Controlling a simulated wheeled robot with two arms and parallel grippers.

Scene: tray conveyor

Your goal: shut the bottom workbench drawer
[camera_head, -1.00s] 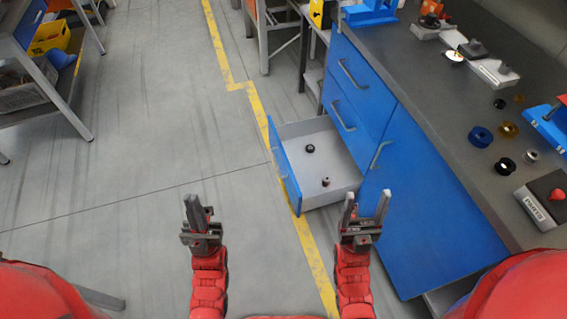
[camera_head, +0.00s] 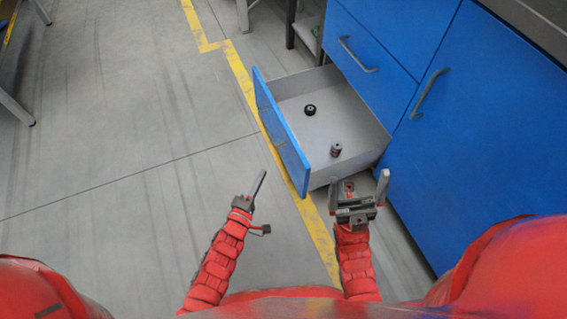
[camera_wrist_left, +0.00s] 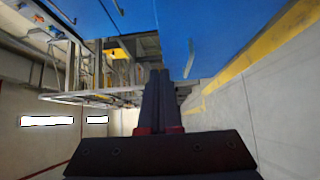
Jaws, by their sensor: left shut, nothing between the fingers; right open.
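The bottom drawer (camera_head: 321,105) of the blue workbench (camera_head: 490,120) is pulled out, showing its grey inside and blue front panel (camera_head: 281,135). A black round part (camera_head: 310,110) and a small dark cylinder (camera_head: 336,149) are inside it. My left gripper (camera_head: 259,184) is shut and empty, over the floor to the left of the drawer's front panel and apart from it in the picture. In the left wrist view its closed fingers (camera_wrist_left: 160,95) point ahead, with a blue surface above them. My right gripper (camera_head: 358,188) is open and empty, near the drawer's near side; contact cannot be told.
A yellow floor line (camera_head: 242,82) runs past the drawer front. Open grey floor (camera_head: 120,130) lies to the left. A closed blue drawer (camera_head: 365,40) is above the open one, and a cupboard door (camera_head: 460,130) with a handle is to its right.

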